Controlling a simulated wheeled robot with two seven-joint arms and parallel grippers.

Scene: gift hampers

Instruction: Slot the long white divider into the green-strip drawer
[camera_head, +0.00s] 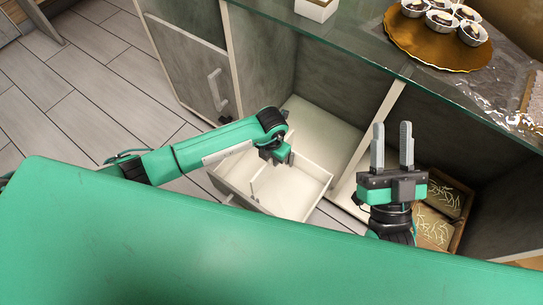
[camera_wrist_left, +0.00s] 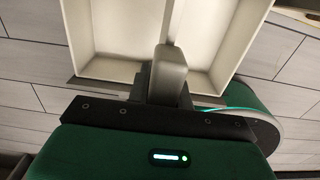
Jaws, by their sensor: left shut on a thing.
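The white drawer (camera_head: 306,196) is pulled out from the cabinet in the head view; its green strip cannot be made out. My left gripper (camera_head: 276,155) reaches over the drawer, pointing down, shut on the long white divider (camera_head: 262,177). The divider stands inside the drawer area, seen nearly edge-on and partly hidden by the gripper. In the left wrist view the divider (camera_wrist_left: 165,20) runs between two halves of the drawer (camera_wrist_left: 85,30). Whether it touches the drawer floor cannot be told. My right gripper (camera_head: 391,148) is open and empty, fingers up, right of the drawer.
A glass counter (camera_head: 345,40) above the cabinet holds a gold tray (camera_head: 430,45) of small cakes and a white box (camera_head: 316,8). A wooden crate (camera_head: 458,215) with straw-topped packs sits at lower right. A closed cabinet door (camera_head: 190,70) is left of the drawer.

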